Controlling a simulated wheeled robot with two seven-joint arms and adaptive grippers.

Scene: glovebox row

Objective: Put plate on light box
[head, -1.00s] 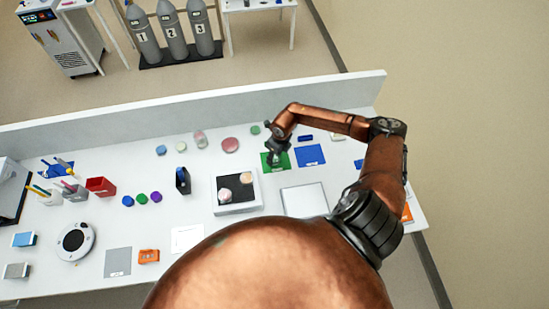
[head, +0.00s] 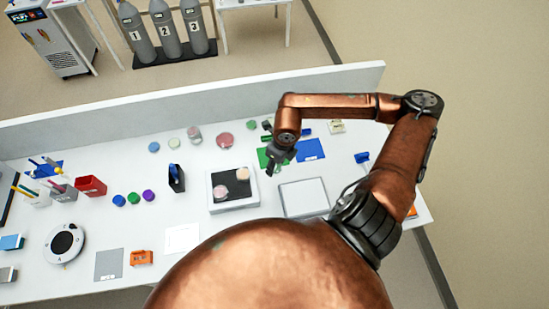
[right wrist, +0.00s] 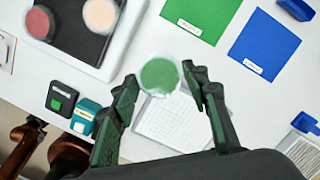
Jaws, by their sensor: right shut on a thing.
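A small round plate with green contents (right wrist: 160,75) is between the fingertips of my right gripper (right wrist: 162,88) in the right wrist view, and the gripper is shut on it. A white box with a black top (head: 216,205) carries a pink plate (head: 221,192) and a beige plate (head: 243,174). I cannot tell which is the light box. My left gripper is out of view.
A blue mat (head: 310,149) lies right of the green one. A dark upright holder (head: 176,178) stands left of the black-topped box. Several round dishes lie near the low back wall (head: 190,98). A white square (head: 182,238) lies at the front.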

